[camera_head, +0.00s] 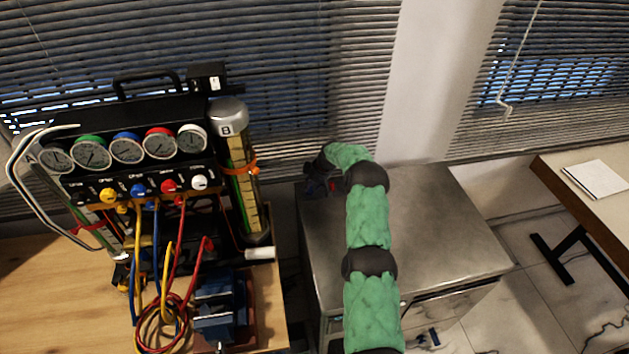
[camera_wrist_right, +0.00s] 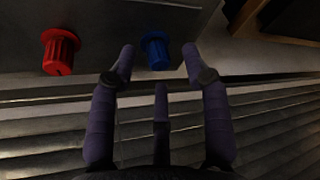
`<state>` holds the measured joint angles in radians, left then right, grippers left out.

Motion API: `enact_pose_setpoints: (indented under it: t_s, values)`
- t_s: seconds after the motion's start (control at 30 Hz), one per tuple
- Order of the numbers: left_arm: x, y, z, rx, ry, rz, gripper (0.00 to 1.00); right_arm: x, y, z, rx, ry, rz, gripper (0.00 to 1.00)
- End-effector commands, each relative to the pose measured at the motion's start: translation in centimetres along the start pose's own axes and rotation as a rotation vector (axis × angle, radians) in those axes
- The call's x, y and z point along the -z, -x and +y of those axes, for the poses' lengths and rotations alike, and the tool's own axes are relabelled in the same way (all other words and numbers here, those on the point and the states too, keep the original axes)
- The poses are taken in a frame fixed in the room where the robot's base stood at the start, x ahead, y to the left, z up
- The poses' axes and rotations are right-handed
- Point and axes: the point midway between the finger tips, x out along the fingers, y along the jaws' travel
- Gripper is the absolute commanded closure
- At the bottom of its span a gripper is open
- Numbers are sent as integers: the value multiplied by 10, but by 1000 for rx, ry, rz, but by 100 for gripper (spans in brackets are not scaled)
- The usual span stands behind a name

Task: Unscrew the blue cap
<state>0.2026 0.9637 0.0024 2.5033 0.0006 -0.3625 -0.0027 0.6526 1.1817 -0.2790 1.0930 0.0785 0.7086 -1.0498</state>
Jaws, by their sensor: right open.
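The blue cap (camera_wrist_right: 155,49), ribbed and upside down in the right wrist view, is on a grey surface. It lies between the fingertips of my open right gripper (camera_wrist_right: 158,58), with a gap visible on each side. I cannot tell whether the fingers are level with it. The red cap (camera_wrist_right: 60,52) is to its left. In the head view my right gripper (camera_head: 317,181) is dark and small at the far left corner of the metal cabinet (camera_head: 440,215). A red spot beside it may be the red cap; the blue cap is not clear there. My left gripper is out of view.
A black gauge rig (camera_head: 130,165) with coloured knobs and hoses stands on the wooden table (camera_head: 35,300) at left. Window blinds (camera_head: 300,75) are close behind the cabinet. The cabinet's right part is clear. Another table (camera_head: 570,200) is at far right.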

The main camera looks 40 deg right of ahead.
Motion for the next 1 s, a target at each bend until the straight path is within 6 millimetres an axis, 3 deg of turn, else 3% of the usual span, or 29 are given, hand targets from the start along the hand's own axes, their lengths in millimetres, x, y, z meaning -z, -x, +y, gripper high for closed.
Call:
enact_pose_setpoints:
  t_s: [0.2,0.47,0.5,0.67,0.8,0.83,0.9,1.0]
  values:
    - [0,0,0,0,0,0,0,0,-12,0,0,0,0,52]
    - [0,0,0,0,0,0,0,0,-12,0,0,0,0,52]
    - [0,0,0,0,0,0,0,0,-12,0,0,0,0,55]
    - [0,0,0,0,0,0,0,0,-12,0,1,0,0,100]
    - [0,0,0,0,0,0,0,0,-12,-1,1,0,0,100]
    - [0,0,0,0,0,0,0,1,-12,-1,1,0,0,80]
    - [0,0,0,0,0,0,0,1,-12,-1,1,0,1,100]
    - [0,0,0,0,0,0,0,1,-12,-2,2,0,1,100]
